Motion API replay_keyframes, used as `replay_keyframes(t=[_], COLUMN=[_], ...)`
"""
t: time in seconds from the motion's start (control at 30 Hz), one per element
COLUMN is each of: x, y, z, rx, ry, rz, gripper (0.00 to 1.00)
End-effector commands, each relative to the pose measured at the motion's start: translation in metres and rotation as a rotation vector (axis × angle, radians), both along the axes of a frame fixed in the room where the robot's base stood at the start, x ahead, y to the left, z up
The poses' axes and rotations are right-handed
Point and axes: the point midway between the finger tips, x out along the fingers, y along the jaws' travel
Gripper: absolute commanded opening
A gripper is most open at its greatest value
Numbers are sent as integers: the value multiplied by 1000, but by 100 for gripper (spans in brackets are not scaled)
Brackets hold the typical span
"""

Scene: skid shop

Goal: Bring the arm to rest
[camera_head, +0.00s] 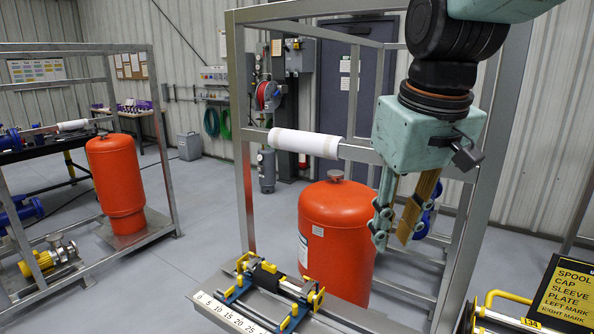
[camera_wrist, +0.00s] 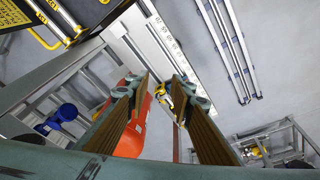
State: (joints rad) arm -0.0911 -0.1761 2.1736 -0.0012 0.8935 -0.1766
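My gripper (camera_head: 396,238) hangs from the teal wrist on the right side of the head view, fingers pointing down. In the wrist view its two padded fingers (camera_wrist: 160,88) stand apart with a clear gap, and nothing is between them. It is in front of the right part of the metal frame (camera_head: 240,140), near an orange tank (camera_head: 335,230). The tank also shows behind the fingers in the wrist view (camera_wrist: 131,140). My gripper appears apart from the frame and tank, though the exact distance is hard to tell.
A yellow and blue clamp fixture (camera_head: 270,282) with a dark piece sits by a numbered scale (camera_head: 235,312) below left of my gripper. A white sleeve (camera_head: 304,143) is on the frame's crossbar. A black sign (camera_head: 570,292) stands at the lower right. Open floor (camera_head: 195,225) lies left.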

Motion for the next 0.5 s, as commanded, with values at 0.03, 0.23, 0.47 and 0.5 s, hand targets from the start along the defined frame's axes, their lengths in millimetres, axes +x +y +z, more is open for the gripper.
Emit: replay_keyframes(t=[0.03,0.23,0.47,0.5], x=[-10,-45,-85,-92], y=[-3,-12,-21,-22], z=[-1,-5,-13,-14], rx=[2,10,20,21], ry=[-5,-19,-36,-39], rz=[-10,-51,-99,-106], gripper=[22,22,22,22])
